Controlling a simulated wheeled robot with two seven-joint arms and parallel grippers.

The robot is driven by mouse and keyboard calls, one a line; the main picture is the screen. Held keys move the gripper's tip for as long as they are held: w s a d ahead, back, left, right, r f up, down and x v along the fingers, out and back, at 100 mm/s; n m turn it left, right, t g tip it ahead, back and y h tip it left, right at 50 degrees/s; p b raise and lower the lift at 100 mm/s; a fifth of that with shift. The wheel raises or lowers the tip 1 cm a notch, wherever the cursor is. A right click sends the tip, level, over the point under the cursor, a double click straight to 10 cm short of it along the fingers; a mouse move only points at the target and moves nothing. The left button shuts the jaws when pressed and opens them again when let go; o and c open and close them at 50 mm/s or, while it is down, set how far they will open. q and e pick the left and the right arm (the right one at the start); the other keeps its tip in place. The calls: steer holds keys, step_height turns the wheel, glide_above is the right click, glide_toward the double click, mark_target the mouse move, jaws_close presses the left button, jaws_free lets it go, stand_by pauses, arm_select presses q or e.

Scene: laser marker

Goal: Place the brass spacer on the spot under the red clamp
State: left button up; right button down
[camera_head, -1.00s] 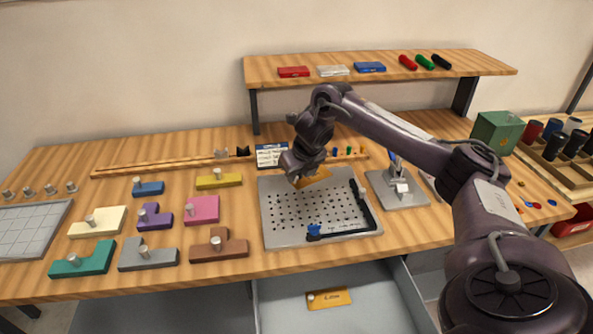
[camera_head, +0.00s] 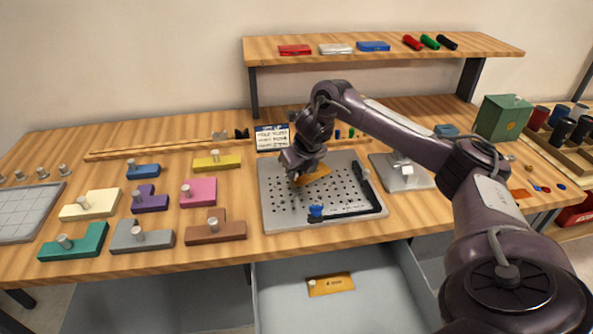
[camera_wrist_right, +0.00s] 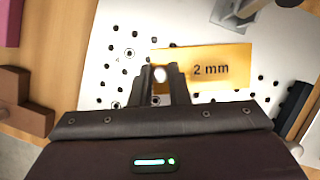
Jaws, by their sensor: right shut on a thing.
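The brass spacer (camera_head: 319,174) is a flat yellow plate; the right wrist view shows it marked "2 mm" (camera_wrist_right: 222,68). My right gripper (camera_head: 294,181) is shut on the spacer's small pale knob at its left end, also in the right wrist view (camera_wrist_right: 163,75). The spacer is over the grey perforated plate (camera_head: 280,218); I cannot tell whether it touches it. I cannot pick out a red clamp; my arm hides part of the back rail, where small coloured pieces (camera_head: 344,134) stand. My left gripper is not in view.
A blue clamp-like piece (camera_head: 316,211) and a black angle bar (camera_head: 350,214) sit on the perforated plate. A silver fixture (camera_head: 402,170) stands to its right. Coloured knobbed blocks lie left. Below, an open drawer (camera_head: 290,272) holds another yellow plate (camera_head: 333,284).

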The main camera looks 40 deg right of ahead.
steer(key=shift+f+b, duration=0.35)
steer(key=shift+f, duration=0.25)
steer(key=c, duration=1.3)
jaws_free()
steer(key=p+v, duration=0.1)
steer(key=v, duration=0.7)
steer(key=shift+f, duration=0.15)
